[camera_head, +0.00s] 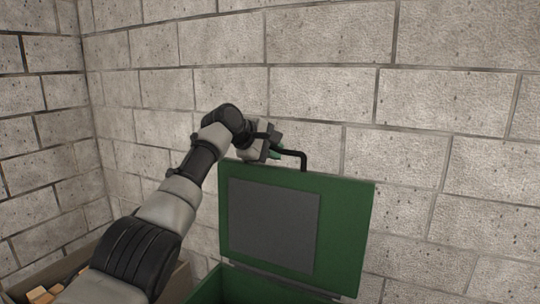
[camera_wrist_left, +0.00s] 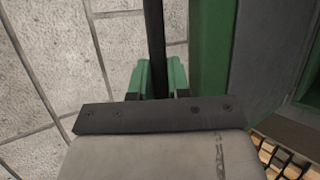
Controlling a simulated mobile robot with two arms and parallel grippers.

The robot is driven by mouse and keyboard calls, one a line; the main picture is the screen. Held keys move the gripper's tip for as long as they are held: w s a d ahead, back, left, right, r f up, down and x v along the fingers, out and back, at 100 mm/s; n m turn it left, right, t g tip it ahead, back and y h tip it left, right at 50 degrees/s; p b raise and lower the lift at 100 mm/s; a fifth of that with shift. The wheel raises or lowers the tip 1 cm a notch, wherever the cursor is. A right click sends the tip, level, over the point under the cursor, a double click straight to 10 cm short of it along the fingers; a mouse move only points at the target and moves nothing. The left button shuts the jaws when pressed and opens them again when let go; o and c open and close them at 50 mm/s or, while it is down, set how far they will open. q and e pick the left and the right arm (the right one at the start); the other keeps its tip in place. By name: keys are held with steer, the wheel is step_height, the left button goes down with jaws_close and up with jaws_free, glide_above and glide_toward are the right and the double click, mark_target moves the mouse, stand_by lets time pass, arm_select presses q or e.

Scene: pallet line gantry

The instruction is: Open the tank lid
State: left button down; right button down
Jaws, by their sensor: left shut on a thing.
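The green tank lid (camera_head: 345,215) stands raised, nearly upright, at the back of the green tank (camera_head: 206,288), with its grey inner panel facing me. The lid also shows in the left wrist view (camera_wrist_left: 208,45). A black bar handle (camera_head: 303,158) sticks out at the lid's top edge. My left gripper (camera_head: 276,149) is shut on this handle. In the left wrist view the dark handle bar (camera_wrist_left: 154,40) runs between its green fingers (camera_wrist_left: 160,80). Most of the tank is below the picture. My right gripper is not in view.
A grey block wall (camera_head: 450,100) stands close behind the lid, and another wall (camera_head: 45,150) is at the left. A brown crate (camera_head: 180,282) with several wooden pieces (camera_head: 52,290) is at the lower left, partly behind my left arm.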

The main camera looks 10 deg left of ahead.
arm_select(q)
steer(key=shift+w+f, duration=0.2)
steer(key=shift+f, duration=0.1)
steer(key=shift+s, duration=0.15)
steer(key=c, duration=1.2)
jaws_free()
steer(key=shift+o, duration=0.5)
steer(key=shift+r, duration=0.1)
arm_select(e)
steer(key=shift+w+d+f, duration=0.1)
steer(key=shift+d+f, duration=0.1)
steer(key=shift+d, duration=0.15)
arm_select(q)
steer(key=shift+r, duration=0.1)
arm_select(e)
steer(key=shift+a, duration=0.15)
